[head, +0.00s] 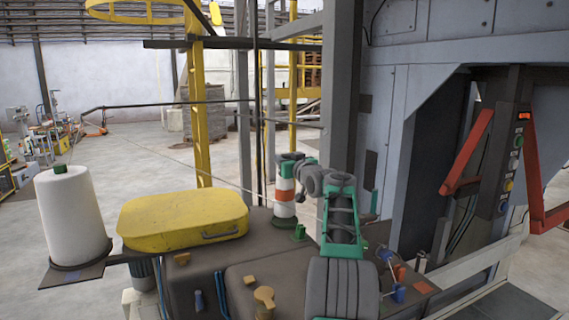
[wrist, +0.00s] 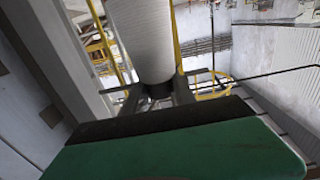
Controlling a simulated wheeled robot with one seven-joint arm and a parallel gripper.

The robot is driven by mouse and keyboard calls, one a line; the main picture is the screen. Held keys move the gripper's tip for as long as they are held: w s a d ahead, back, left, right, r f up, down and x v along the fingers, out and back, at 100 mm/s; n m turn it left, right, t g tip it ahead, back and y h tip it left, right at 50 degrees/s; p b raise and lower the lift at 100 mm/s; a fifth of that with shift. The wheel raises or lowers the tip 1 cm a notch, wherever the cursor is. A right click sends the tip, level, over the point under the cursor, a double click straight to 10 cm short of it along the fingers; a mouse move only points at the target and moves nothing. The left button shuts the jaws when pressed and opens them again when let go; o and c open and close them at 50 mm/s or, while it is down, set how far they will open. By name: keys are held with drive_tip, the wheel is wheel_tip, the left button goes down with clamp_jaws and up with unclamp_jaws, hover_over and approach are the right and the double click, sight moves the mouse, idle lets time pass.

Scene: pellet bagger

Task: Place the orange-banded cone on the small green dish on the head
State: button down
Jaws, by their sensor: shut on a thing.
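The orange-banded cone (head: 285,196), white with an orange band, hangs roughly upright in the head view. My gripper (head: 292,161) is shut on its upper end. A small green piece, apparently the green dish (head: 299,234), shows on the dark head (head: 240,270) just below and right of the cone's foot. Whether the cone's foot touches the head or dish I cannot tell. In the wrist view a green finger with a dark pad (wrist: 180,140) fills the bottom. A pale tapering body (wrist: 143,35) stands beyond it; no orange band shows there.
A yellow lidded case (head: 180,220) lies left of the cone. A white cone with a green top (head: 72,215) stands on a plate at far left. Knobs (head: 264,297) stick up in front. The grey machine wall and red handles (head: 467,150) are at right.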

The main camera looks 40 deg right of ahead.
drive_tip(key=shift+s+f, duration=0.1)
drive_tip(key=shift+f, duration=1.1)
drive_tip(key=c, duration=1)
unclamp_jaws()
